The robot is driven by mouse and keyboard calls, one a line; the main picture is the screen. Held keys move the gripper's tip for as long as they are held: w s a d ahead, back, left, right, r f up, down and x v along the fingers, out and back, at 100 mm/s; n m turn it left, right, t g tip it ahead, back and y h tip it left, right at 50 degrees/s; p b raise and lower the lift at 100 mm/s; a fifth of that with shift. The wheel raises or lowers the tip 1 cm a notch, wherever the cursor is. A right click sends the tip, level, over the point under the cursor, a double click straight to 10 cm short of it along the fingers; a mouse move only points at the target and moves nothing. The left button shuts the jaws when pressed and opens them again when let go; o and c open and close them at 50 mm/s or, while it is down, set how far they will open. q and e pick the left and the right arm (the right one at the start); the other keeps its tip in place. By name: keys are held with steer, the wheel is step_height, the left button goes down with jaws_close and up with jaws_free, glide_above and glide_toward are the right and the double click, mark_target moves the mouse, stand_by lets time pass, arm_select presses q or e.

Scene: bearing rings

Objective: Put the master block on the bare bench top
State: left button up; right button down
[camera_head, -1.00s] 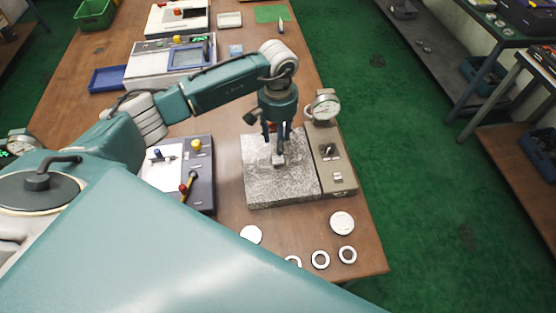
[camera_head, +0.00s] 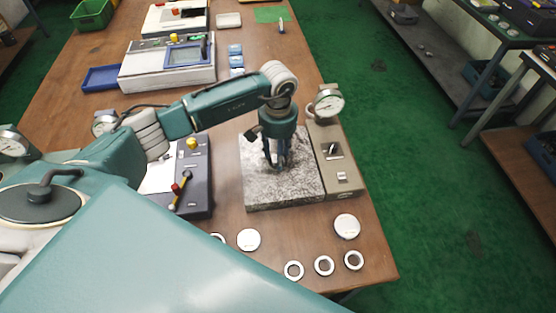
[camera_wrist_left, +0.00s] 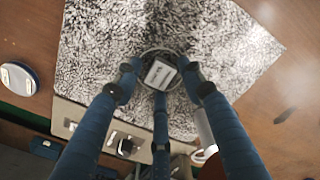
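The master block (camera_wrist_left: 160,74) is a small pale metal block with a label, in a round dark-edged outline. It is on the speckled granite plate (camera_head: 257,188), which also fills much of the left wrist view (camera_wrist_left: 100,45). My left gripper (camera_head: 275,165) points straight down over the plate. In the left wrist view its blue fingers (camera_wrist_left: 160,78) stand spread around the block, with tips close to its sides; firm contact cannot be made out. In the head view the fingers hide the block. My right gripper is not in view.
A gauge stand with a dial (camera_head: 329,104) stands right of the plate. White discs (camera_head: 347,226) and several rings (camera_head: 324,265) lie along the front edge. A dark control box (camera_head: 196,200) is left of the plate. Bare bench top (camera_head: 226,224) shows in front of the plate.

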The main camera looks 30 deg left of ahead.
arm_select(q)
steer(key=c, duration=0.8)
steer(key=shift+o, duration=0.2)
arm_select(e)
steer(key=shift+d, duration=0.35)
arm_select(q)
steer(key=shift+r, duration=0.2)
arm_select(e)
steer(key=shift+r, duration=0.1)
arm_select(q)
steer(key=shift+r+p, duration=0.7)
steer(key=shift+r, duration=0.75)
steer(key=shift+r+p, duration=0.35)
steer(key=shift+r, duration=0.5)
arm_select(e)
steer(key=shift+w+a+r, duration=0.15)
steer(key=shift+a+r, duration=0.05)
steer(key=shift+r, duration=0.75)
